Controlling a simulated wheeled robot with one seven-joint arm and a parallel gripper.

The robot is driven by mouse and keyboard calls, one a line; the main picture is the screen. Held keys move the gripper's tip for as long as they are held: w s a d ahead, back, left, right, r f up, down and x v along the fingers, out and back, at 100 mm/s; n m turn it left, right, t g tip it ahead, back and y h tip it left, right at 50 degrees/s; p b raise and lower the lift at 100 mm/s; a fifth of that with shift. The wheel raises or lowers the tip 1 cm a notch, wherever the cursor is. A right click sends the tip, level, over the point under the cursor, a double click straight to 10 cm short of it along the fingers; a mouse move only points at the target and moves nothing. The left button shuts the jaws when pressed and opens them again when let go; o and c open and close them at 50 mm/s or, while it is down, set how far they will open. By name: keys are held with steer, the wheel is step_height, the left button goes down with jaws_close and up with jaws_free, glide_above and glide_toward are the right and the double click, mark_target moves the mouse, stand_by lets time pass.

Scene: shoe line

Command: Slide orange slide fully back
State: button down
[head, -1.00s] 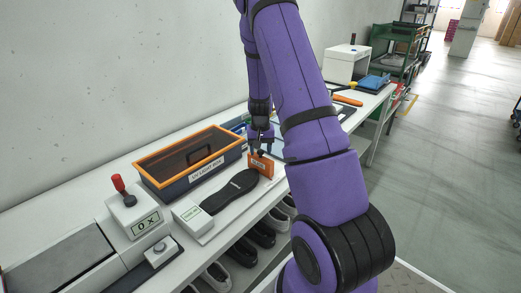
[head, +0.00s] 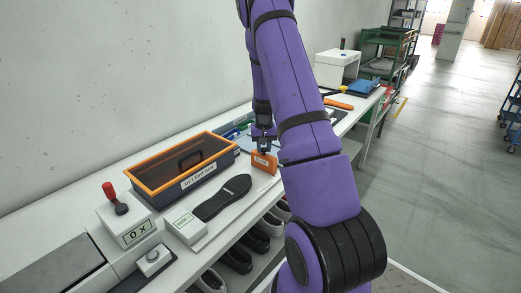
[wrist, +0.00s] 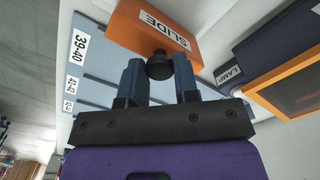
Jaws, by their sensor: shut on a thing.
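The orange slide (head: 264,163) is an upright block on the bench, past the toe of a black shoe sole (head: 224,197), with a gap between them. In the wrist view the slide (wrist: 128,25) bears the label SLIDE and a round black knob (wrist: 159,65). My gripper (head: 263,144) is at the slide from above. In the wrist view its two blue fingers (wrist: 160,82) stand either side of the knob and are shut on it. The slide's lower part and track are partly hidden.
A UV box (head: 160,192) with an orange rim stands left of the sole. A red-knobbed lever unit (head: 122,215) is at the near left. Blue size strips (wrist: 95,58) lie beside the slide. Shoes (head: 236,258) sit on the shelf below.

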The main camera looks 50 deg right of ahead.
steer(key=shift+d+r, duration=0.1)
steer(key=shift+d, duration=0.1)
steer(key=c, duration=0.8)
jaws_free()
steer(key=shift+c, duration=0.2)
step_height(320, 180, up, 11)
